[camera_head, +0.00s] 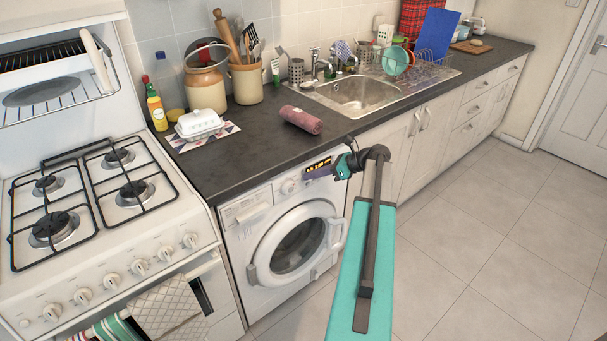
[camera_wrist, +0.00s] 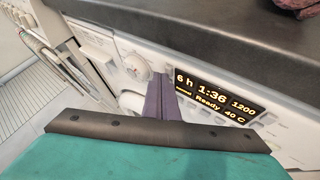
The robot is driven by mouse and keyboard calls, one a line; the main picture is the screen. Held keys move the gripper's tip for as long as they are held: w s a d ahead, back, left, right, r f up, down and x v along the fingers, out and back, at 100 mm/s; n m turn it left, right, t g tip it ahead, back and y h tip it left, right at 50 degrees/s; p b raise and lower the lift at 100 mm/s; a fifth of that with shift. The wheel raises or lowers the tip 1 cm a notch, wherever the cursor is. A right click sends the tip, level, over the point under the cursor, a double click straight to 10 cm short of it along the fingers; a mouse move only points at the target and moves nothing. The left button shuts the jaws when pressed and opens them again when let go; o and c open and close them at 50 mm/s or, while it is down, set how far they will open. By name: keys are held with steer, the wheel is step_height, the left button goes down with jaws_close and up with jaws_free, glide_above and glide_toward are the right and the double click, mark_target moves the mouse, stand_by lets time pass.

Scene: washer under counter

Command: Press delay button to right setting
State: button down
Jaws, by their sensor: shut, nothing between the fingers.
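The white washing machine (camera_head: 240,262) stands under the counter with its round door shut. Its lit display (camera_wrist: 215,95) reads 6 h, 1:36, 1200, Ready and 40 C. The display also shows in the head view (camera_head: 317,165). A round dial (camera_wrist: 135,66) is left of the display. My gripper (camera_wrist: 161,82) is shut and empty, its purple fingers pointing at the panel between dial and display. In the head view my gripper (camera_head: 312,173) is at the panel's right part. Contact cannot be told. Small pale buttons (camera_wrist: 268,119) show by the display; I cannot tell which is delay.
The dark counter (camera_head: 262,150) overhangs the panel and holds a rolled pinkish towel (camera_head: 301,119). A white gas cooker (camera_head: 95,240) stands left of the washer. White cupboards (camera_head: 420,140) continue right. The tiled floor (camera_head: 480,230) is clear.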

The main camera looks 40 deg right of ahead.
steer(key=shift+s+p, duration=0.4)
steer(key=shift+s, duration=0.25)
steer(key=s+p, duration=0.1)
steer(key=s, duration=0.4)
steer(key=shift+a+p, duration=0.2)
steer(key=shift+p, duration=0.2)
stand_by(1.6)
